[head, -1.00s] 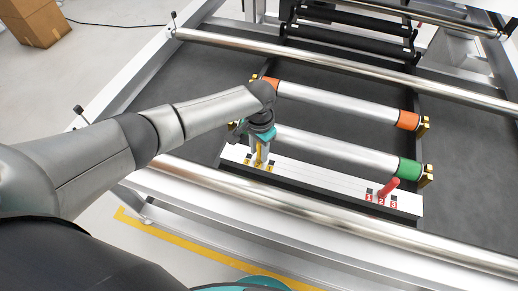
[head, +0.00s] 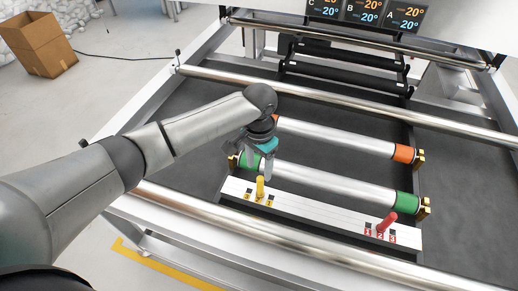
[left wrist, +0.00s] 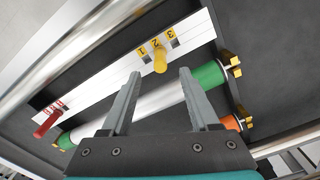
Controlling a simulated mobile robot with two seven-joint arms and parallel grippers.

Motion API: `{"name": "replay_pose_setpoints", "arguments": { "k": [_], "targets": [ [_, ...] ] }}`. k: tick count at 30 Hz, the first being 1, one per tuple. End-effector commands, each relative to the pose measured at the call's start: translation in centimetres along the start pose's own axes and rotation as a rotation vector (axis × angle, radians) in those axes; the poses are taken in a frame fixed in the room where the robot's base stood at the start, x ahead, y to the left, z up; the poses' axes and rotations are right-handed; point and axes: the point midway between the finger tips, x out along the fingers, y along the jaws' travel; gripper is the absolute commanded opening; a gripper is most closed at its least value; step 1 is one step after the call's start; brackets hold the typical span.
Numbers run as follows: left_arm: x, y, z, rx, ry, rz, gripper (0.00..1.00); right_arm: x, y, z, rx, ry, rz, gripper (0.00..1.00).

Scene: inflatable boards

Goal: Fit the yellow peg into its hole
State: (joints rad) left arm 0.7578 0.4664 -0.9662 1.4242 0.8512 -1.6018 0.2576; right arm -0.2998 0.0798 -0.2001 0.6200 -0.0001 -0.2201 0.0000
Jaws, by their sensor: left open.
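The yellow peg (head: 260,187) stands upright in the white board (head: 320,213), at the middle position of the yellow-labelled row. It also shows in the left wrist view (left wrist: 160,60), beside the yellow 2 label, with dark square holes on either side. My left gripper (head: 256,170) is open and empty, above and behind the peg in the head view. In the left wrist view its two fingers (left wrist: 161,75) are spread apart, with the peg just beyond the tips. How deep the peg sits cannot be told. My right gripper is not in view.
A red peg (head: 387,222) leans at the red-labelled row on the board's right end. Behind the board lie silver rollers with green (head: 408,204) and orange (head: 404,153) ends in brass brackets. A long metal bar (head: 300,246) runs in front.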

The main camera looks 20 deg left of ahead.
Motion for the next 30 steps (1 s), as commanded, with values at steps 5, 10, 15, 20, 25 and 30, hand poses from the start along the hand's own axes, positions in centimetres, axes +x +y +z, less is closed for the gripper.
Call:
{"name": "replay_pose_setpoints", "arguments": {
  "k": [5,10,15,20,25,30],
  "targets": [
    [-3.5,0.0,0.0,0.001,0.001,0.000,0.61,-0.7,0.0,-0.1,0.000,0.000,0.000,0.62],
    [-5.1,0.0,0.0,-0.001,0.001,0.000,0.61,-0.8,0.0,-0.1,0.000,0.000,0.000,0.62],
    [-5.5,0.0,0.0,-0.001,-0.001,0.000,0.61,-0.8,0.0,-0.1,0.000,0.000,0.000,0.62],
    [-5.4,0.0,0.0,-0.001,-0.001,0.000,0.61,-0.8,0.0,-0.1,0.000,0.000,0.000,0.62],
    [-5.4,0.0,0.0,0.000,-0.001,0.000,0.61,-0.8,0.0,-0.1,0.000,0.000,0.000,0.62],
    [-5.2,0.2,0.1,0.004,0.001,0.003,0.61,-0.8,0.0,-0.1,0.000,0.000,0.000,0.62]
  ]
}}
